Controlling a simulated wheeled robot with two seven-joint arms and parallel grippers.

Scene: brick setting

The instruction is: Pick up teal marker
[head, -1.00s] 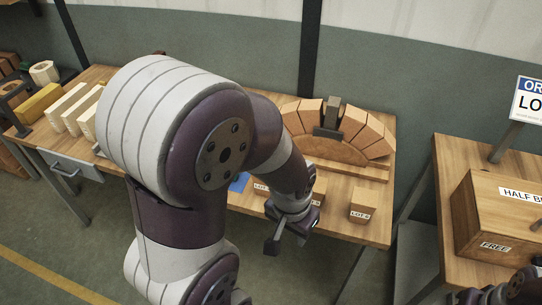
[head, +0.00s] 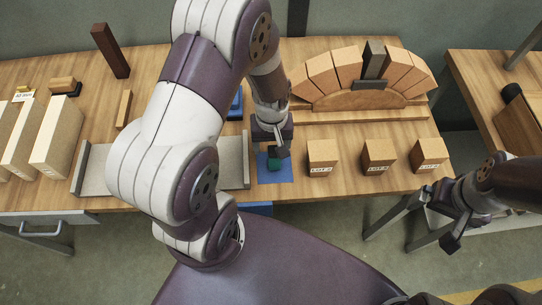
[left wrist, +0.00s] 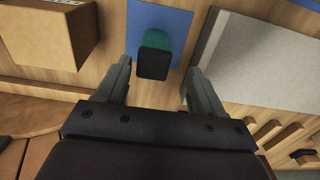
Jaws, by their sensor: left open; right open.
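The teal marker (head: 274,164) stands on a blue mat (head: 275,176) near the table's front edge. In the left wrist view my left gripper (left wrist: 156,84) is open, with nothing held. My right gripper (head: 447,217) is open and empty at the right, off the table's front edge.
Several labelled blocks, such as this one (head: 322,156), stand right of the mat. A grey slab with raised ends (head: 232,162) lies to its left. A brick arch (head: 360,84) stands behind. Tall pale blocks (head: 57,135) are at far left.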

